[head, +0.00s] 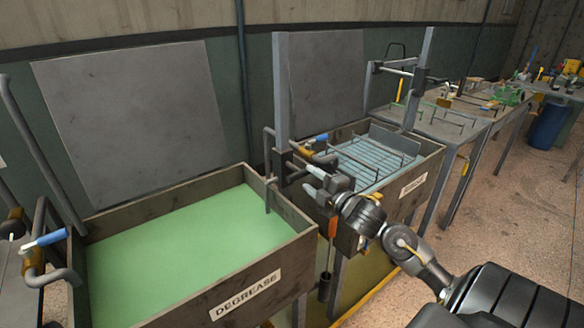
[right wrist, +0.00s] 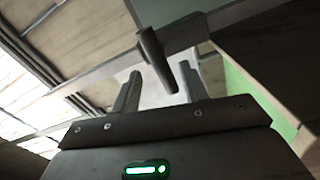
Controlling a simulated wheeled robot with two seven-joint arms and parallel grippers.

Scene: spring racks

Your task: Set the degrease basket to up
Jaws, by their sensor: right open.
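The degrease tank (head: 300,250) is full of green liquid, with a DEGREASE label (head: 245,295) on its front. No basket shows above the liquid. A grey upright post (head: 281,90) stands at the tank's right end, with a dark sliding block (head: 281,165) low on it. My right gripper (head: 311,180) is open beside this block. In the right wrist view, a dark cylindrical handle (right wrist: 154,55) lies ahead of my right gripper (right wrist: 160,78), roughly between its fingertips. I cannot tell whether they touch it. My left gripper is not in view.
A second tank (head: 428,165) with a raised wire basket (head: 360,160) stands to the right. A blue-handled valve (head: 317,138) is near my right gripper, and another (head: 45,240) is at the far left. Cluttered benches (head: 450,125) stand further right; the floor (head: 500,205) in front is clear.

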